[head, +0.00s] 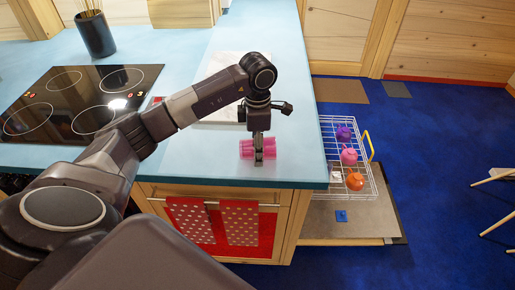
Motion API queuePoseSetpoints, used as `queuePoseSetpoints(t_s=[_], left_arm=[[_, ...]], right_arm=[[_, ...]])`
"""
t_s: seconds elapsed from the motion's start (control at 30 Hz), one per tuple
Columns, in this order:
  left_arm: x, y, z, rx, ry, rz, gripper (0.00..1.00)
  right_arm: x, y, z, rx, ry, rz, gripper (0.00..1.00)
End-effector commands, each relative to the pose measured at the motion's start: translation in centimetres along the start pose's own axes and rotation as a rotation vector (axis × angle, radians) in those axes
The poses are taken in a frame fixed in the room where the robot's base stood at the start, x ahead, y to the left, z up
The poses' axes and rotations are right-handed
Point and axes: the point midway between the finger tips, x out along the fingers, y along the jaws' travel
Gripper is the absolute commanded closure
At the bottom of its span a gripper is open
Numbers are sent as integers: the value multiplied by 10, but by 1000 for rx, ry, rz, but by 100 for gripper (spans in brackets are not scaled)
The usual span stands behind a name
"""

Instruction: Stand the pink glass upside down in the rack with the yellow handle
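The pink glass (246,149) lies on its side, its length running left to right, over the light blue counter near its front edge. My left gripper (258,160) points down at the glass, and a dark finger crosses in front of its middle. The other finger is hidden, so I cannot tell whether the gripper is closed on the glass or whether the glass touches the counter. The white wire rack (366,190) with the yellow handle (368,146) is to the right, below counter height. My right gripper is not in view.
The rack holds a purple piece (343,134), a pink piece (349,155) and an orange piece (355,181). It sits above an open door panel (372,226). A black cooktop (80,100) and a dark utensil pot (95,34) are at left. A light board (222,110) lies behind the gripper.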

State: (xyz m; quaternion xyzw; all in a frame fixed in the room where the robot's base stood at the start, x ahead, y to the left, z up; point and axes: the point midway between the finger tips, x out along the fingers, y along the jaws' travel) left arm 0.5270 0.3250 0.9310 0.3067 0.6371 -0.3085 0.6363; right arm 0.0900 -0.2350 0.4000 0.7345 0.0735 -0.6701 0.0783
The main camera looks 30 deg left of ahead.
Motion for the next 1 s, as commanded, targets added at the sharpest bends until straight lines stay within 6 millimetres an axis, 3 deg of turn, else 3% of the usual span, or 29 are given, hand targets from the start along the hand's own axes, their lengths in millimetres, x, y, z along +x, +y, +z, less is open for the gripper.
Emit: queuePoseSetpoints(t_s=[0.17, 0.57, 1.0], left_arm=[[0, 0, 0, -1, 0, 0, 36], [-5, -1, 0, 0, 0, -2, 36], [-67, 5, -1, -1, -3, 3, 36]], right_arm=[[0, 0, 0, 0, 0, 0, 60], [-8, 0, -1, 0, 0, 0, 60], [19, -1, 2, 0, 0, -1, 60]])
